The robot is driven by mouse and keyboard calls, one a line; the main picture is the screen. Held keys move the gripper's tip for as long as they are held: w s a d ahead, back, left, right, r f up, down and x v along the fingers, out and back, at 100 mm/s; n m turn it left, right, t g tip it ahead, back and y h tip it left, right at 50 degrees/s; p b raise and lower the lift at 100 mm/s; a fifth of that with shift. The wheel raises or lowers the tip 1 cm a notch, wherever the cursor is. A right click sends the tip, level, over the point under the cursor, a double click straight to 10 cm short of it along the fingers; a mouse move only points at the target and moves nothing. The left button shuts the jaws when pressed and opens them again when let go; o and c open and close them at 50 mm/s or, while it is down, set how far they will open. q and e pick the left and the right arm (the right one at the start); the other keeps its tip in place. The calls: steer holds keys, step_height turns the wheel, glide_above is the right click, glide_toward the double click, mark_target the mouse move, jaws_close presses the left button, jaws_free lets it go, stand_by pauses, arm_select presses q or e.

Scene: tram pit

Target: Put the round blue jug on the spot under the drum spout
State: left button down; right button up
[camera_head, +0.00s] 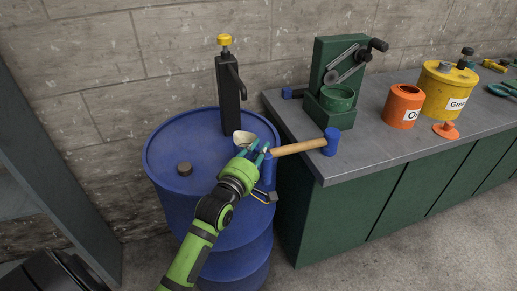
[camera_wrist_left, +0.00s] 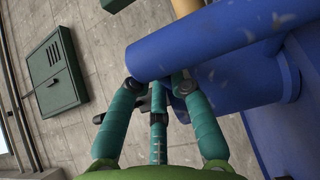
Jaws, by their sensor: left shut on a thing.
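My left gripper (camera_head: 257,156) is at the right side of the blue drum's top, at about rim height. It is shut on a blue rounded thing (camera_head: 267,168). In the left wrist view its teal fingers (camera_wrist_left: 157,88) meet a smooth blue cylinder (camera_wrist_left: 220,45); I cannot tell for sure that this is the jug. A pale open mouth (camera_head: 243,138) shows just beyond the fingers, below the spout; the fingers hide what it belongs to. The black pump with its spout (camera_head: 236,80) stands at the back of the drum (camera_head: 180,190). My right gripper is out of view.
A mallet (camera_head: 300,147) with a wooden handle and blue end reaches over the edge of the bench (camera_head: 375,160), close to my gripper. A dark cap (camera_head: 184,168) is on the drum.

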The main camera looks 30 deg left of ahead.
arm_select(q)
steer(key=c, duration=1.1)
jaws_free()
steer(key=shift+f, duration=0.1)
